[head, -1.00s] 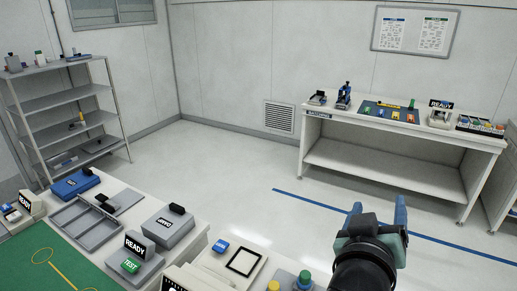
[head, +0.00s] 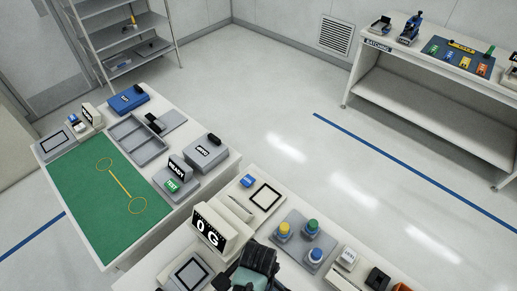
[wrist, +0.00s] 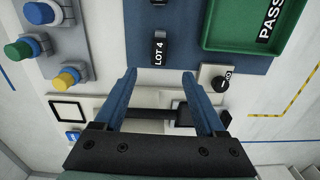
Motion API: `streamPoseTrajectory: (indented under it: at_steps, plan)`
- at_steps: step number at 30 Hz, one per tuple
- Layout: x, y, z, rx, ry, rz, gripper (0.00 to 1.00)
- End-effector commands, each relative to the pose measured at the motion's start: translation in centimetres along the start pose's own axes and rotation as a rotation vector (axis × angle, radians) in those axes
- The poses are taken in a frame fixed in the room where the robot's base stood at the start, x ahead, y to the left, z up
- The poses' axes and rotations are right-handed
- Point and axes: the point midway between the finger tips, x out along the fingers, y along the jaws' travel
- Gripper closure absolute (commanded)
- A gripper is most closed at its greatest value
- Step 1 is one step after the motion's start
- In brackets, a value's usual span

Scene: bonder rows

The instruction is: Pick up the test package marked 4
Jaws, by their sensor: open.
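A small black piece with a white label reading LOT 4 (wrist: 160,47) lies on a dark blue surface at the top middle of the wrist view. I cannot tell whether it is the test package itself or a marker. My gripper (wrist: 158,74) is open and empty, its two blue fingers pointing toward the labelled piece, which shows just beyond the fingertips. In the head view, part of my arm end is at the bottom edge and the fingers cannot be made out. The LOT 4 piece cannot be made out in the head view.
A green tray marked PASS (wrist: 245,25) and a black knob (wrist: 220,83) are right of the labelled piece. A grey block with coloured buttons (head: 305,238) stands on the near bench. A green mat (head: 95,195) lies left. The floor beyond is clear.

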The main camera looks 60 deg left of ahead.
Motion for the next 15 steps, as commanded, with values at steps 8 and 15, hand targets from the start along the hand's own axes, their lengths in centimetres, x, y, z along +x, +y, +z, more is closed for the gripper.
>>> streamPoseTrajectory:
  at_steps: [8, 15]
  plan:
    - [4.3, 0.1, 0.0, 0.003, 0.001, 0.002, 0.28]
    - [7.8, 0.1, 0.0, 0.003, 0.001, 0.003, 0.28]
